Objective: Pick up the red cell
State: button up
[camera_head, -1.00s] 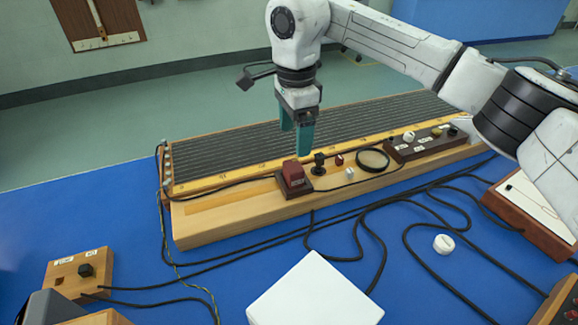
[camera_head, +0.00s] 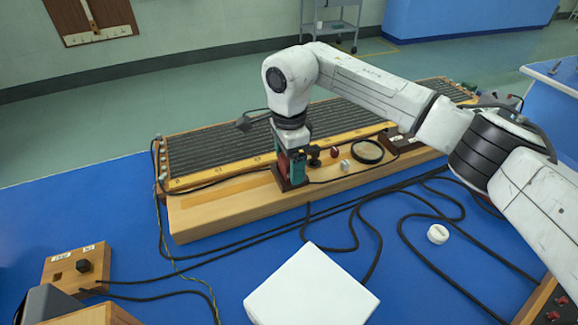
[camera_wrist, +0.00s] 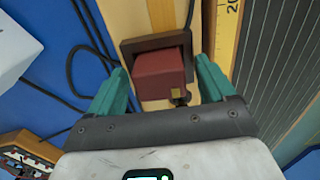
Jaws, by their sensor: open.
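The red cell (camera_wrist: 162,72) is a dark red block sitting in a dark wooden base (camera_wrist: 128,46) on the wooden bench ledge.
A black post (camera_head: 314,156), a small red piece (camera_head: 334,153), a white cube (camera_head: 345,165) and a round black ring (camera_head: 367,152) stand right of the cell. Black cables (camera_head: 355,225) cross the blue table. A white box (camera_head: 312,285) stands in front.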

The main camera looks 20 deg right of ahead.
jog(key=shift+c, duration=0.3)
jog(key=c, duration=1.1)
jog(key=shift+r, duration=0.15)
jog(key=shift+r, duration=0.6)
jog(key=shift+s+a+r, duration=0.4)
jog(key=shift+s+r, duration=1.9)
jog(key=shift+r, duration=0.15)
jog(key=shift+s+a+r, duration=0.35)
jog(key=shift+s+r, duration=1.95)
jog(key=shift+r, duration=0.15)
jog(key=shift+s+a+r, duration=0.4)
jog(key=shift+s+r, duration=1.9)
jog(key=shift+r, duration=0.15)
